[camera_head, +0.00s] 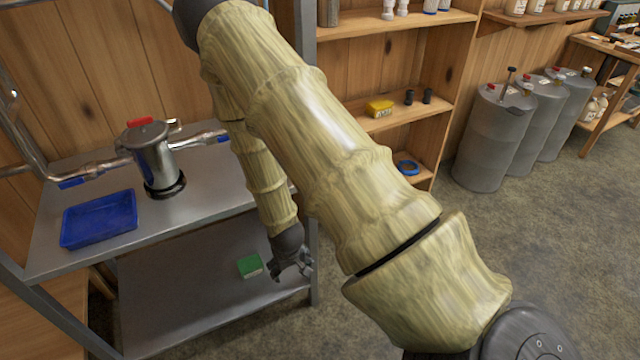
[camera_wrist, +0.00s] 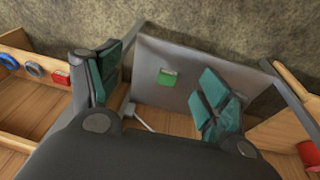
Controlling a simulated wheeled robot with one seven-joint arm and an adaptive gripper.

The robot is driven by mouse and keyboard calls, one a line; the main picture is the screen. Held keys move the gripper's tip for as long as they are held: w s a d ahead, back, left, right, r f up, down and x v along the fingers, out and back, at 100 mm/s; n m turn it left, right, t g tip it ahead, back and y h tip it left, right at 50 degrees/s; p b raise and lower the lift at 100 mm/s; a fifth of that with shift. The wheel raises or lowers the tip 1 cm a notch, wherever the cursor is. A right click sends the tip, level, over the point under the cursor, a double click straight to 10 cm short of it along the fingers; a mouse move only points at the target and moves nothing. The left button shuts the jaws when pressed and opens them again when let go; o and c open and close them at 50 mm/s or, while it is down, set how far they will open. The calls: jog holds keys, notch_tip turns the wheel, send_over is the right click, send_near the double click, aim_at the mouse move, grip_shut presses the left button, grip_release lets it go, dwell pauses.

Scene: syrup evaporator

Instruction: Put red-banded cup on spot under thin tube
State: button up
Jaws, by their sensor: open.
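My gripper (camera_head: 291,262) hangs beside the right end of the metal stand, near the lower shelf. Its two green-padded fingers are spread and empty in the wrist view (camera_wrist: 164,92). I cannot make out a red-banded cup in the head view. A red object (camera_wrist: 308,153) is cut off at the right edge of the wrist view; I cannot tell what it is. A steel vessel (camera_head: 155,162) with a red top stands on the upper metal shelf, with pipes on both sides. I cannot tell which pipe is the thin tube, and I see no clear spot.
A blue tray (camera_head: 99,219) lies on the upper shelf (camera_head: 205,205). A green block (camera_head: 250,266) lies on the lower shelf, apart from my fingers. A wooden rack (camera_head: 440,120) with small items stands behind my arm. Grey drums (camera_head: 490,140) stand right; floor there is clear.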

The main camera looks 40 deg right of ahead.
jog(key=s+a+f+n, duration=0.1)
jog(key=s+a+f, duration=0.1)
jog(key=s, duration=0.6)
jog(key=s+a+f+n+g+y, duration=0.1)
jog(key=s+a+f, duration=0.1)
jog(key=s+a, duration=0.3)
jog(key=s+a+f+g, duration=0.1)
jog(key=s+a+f, duration=0.2)
jog(key=s, duration=0.9)
jog(key=shift+s+a+n+y, duration=0.25)
jog(key=shift+a+n+y, duration=0.05)
jog(key=shift+a+n, duration=0.1)
jog(key=shift+c, duration=0.2)
